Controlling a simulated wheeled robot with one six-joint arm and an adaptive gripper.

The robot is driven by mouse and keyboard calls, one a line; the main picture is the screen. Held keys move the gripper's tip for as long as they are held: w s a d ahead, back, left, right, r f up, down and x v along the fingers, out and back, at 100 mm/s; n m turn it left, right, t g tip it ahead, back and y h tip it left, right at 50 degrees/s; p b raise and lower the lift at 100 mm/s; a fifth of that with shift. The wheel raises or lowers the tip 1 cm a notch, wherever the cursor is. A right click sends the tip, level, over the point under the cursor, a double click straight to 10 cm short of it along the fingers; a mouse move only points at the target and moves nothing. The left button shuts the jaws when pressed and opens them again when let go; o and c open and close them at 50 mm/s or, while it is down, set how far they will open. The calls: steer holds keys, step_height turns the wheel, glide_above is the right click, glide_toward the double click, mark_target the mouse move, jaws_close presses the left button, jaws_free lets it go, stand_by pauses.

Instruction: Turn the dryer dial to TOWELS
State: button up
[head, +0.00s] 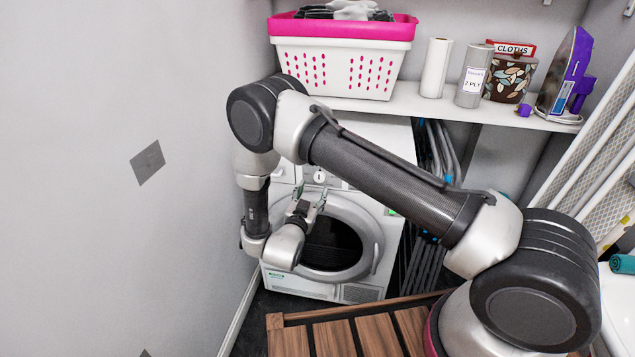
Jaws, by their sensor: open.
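The white dryer (376,232) stands under the shelf, with a round dark door (333,245) in its front. A small round dial (319,176) with a dark mark shows on the panel above the door. The mark's setting and any TOWELS label are too small to read. My gripper (311,193) is in front of the dryer, just below the dial in the picture, its fingers pointing up towards the panel. It is open with nothing between its fingers. I cannot tell how far it is from the dial. My arm hides part of the panel.
The shelf (420,106) above holds a pink-and-white basket (340,60), rolls, a cloths pot (510,78) and a purple iron (570,75). Folded grey racks (425,265) stand right of the dryer. A wall (110,220) is close on the left. A slatted wooden surface (335,338) is in front.

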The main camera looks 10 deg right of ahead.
steer(key=x, duration=0.7)
steer(key=shift+w, duration=0.15)
steer(key=c, duration=1)
